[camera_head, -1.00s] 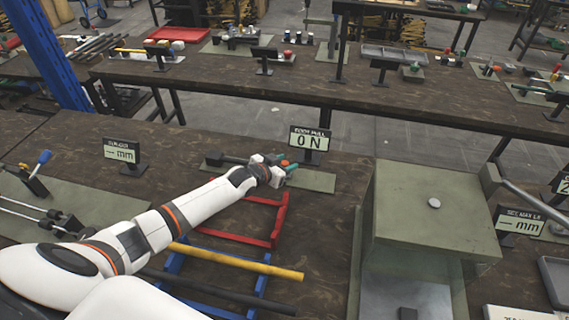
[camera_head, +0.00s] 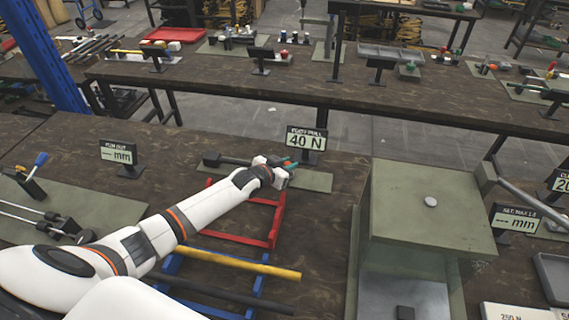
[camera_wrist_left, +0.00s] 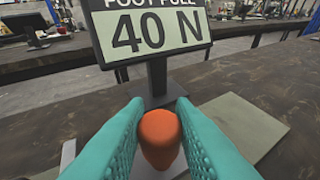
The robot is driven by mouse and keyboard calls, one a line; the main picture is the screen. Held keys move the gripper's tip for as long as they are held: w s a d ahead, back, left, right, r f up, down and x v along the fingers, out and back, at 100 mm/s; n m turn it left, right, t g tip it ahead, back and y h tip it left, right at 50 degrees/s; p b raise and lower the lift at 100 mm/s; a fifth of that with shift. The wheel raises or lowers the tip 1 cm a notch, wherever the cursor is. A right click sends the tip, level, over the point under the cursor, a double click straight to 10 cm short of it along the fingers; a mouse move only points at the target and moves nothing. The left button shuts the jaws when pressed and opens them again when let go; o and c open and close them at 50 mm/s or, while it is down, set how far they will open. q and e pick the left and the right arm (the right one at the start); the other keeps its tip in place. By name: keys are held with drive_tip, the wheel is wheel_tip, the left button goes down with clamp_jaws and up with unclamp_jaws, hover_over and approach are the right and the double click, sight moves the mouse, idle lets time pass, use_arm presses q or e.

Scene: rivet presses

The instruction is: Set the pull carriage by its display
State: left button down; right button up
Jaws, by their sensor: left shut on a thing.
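The foot pull display (camera_head: 305,141) stands behind a low green plate (camera_head: 318,181) and reads 40 N. It also shows large in the left wrist view (camera_wrist_left: 150,30). My left gripper (camera_head: 290,166) is over the plate, just in front of the display. In the left wrist view its teal fingers (camera_wrist_left: 158,140) are on both sides of an orange knob (camera_wrist_left: 160,138), shut on it. The dark bar (camera_head: 226,160) of the carriage unit lies to the left of my gripper. The rest of the carriage is hidden behind my gripper. My right gripper is not in view.
A red frame (camera_head: 275,222) and blue rack (camera_head: 262,285) with yellow and black bars lie under and beside my left arm. A large green press box (camera_head: 425,215) stands to the right. A run-out display (camera_head: 118,154) stands left.

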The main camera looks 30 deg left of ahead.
use_arm(q)
drive_tip(key=c, duration=1.2)
unclamp_jaws()
drive_tip(key=shift+a, duration=0.1)
drive_tip(key=shift+c, duration=0.2)
drive_tip(key=shift+s, duration=0.1)
drive_tip(key=v, duration=1.2)
drive_tip(key=shift+r, duration=0.1)
